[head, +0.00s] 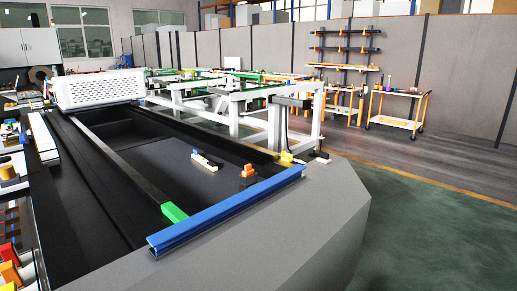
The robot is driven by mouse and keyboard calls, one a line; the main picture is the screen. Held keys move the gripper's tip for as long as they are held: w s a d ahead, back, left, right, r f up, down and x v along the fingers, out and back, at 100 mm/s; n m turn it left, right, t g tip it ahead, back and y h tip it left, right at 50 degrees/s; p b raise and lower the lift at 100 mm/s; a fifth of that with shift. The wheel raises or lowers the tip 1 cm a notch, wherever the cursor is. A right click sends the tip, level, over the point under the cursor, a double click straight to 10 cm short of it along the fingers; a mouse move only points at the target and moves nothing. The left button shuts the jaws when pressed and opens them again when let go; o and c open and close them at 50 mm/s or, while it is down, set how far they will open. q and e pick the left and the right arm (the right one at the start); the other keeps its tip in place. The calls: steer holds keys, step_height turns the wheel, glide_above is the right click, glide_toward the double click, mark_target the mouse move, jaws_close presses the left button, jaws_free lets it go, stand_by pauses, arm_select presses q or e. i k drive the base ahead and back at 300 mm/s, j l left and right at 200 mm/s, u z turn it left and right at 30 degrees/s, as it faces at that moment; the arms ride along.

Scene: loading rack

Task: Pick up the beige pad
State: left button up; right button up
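I cannot make out a beige pad for certain in the head view. A small pale, whitish piece with dark parts (207,160) lies on the dark bed of the large machine. A small orange piece on a dark base (247,171) lies to its right. A small yellow piece (287,157) sits near the right edge of the bed. Neither of my grippers is in view.
A blue bar (228,211) and a green block (174,212) lie at the machine's near end, beside its grey casing (290,230). Orange-and-white parts (14,268) crowd the left edge. A cart (396,122) stands far right. Green floor (440,230) is clear.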

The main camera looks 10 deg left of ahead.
mark_target(324, 157)
steer(key=u, duration=0.65)
steer(key=i+l+u, duration=0.2)
steer(key=l+u, duration=0.15)
steer(key=i+l+u, duration=0.1)
steer(key=l+u, duration=0.25)
steer(key=l, duration=0.15)
steer(key=i+l+u, duration=0.1)
steer(key=l+u, duration=0.25)
steer(key=l, duration=0.1)
